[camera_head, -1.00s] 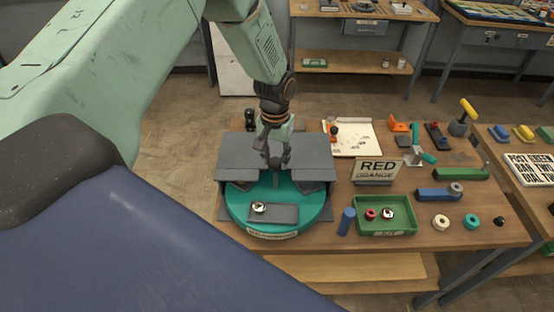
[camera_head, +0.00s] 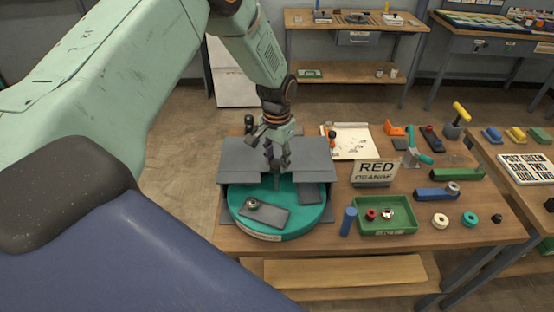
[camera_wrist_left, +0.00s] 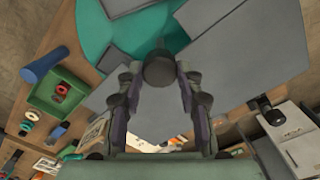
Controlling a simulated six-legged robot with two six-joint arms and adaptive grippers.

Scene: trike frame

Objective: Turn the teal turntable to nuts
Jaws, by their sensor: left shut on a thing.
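The teal turntable (camera_head: 302,222) sits at the left end of the wooden bench, its rear half under grey cover panels (camera_head: 240,160). A grey pad (camera_head: 268,214) with a small metal nut-like piece (camera_head: 252,203) on it lies on its open front, tilted. A second grey pad (camera_head: 308,193) partly shows at the right. A label on the front rim is too small to read. My left gripper (camera_head: 277,163) points down over the turntable, shut on a dark upright peg. The wrist view shows the peg's round top (camera_wrist_left: 158,68) between its fingers. My right gripper is not in view.
A green tray (camera_head: 386,229) with small round parts and a blue cylinder (camera_head: 348,221) stand right of the turntable. A RED/ORANGE sign (camera_head: 375,172) stands behind the tray. Tools and several rings lie further right. A dark object (camera_head: 249,122) stands behind the covers.

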